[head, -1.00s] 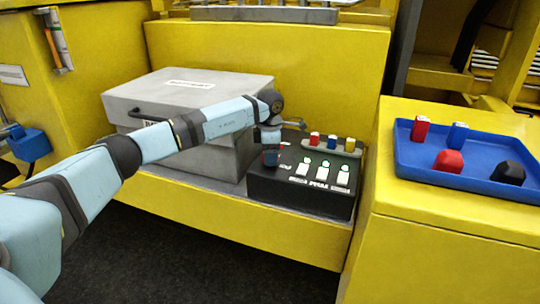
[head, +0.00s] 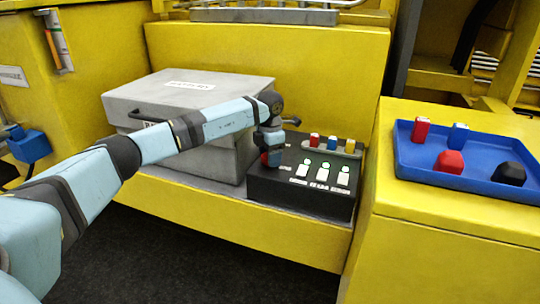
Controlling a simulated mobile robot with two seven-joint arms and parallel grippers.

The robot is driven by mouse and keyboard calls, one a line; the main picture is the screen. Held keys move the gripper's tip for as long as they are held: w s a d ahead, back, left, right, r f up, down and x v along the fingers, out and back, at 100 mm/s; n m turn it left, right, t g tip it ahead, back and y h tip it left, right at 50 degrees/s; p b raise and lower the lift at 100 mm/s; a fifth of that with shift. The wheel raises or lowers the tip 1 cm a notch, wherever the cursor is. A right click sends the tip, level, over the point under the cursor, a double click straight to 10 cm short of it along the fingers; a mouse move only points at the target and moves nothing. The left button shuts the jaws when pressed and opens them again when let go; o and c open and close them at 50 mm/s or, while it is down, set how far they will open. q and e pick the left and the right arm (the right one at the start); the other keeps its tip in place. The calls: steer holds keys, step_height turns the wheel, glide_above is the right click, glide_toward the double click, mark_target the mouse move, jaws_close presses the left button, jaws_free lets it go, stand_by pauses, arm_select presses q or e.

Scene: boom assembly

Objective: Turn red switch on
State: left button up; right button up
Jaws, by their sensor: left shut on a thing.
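A black control box (head: 290,202) stands on the yellow ledge, right of a grey case. At the left end of its top is a red part (head: 264,159), which looks like the red switch and is mostly hidden by my gripper. My left gripper (head: 269,160) points down onto it and is shut on it. The fingertips are small and partly hidden, and the switch's exact position cannot be made out. Several white markings and green lights (head: 325,165) show on the box top to the right. My right gripper is not in view.
A grey battery case (head: 190,90) stands left of the box, close to my left arm. A blue tray (head: 470,180) with red, blue and black parts sits at right.

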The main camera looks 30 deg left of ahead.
arm_select(q)
steer(key=o, duration=0.9)
step_height(320, 180, up, 14)
steer(key=shift+f+b, duration=0.1)
steer(key=shift+b, duration=1)
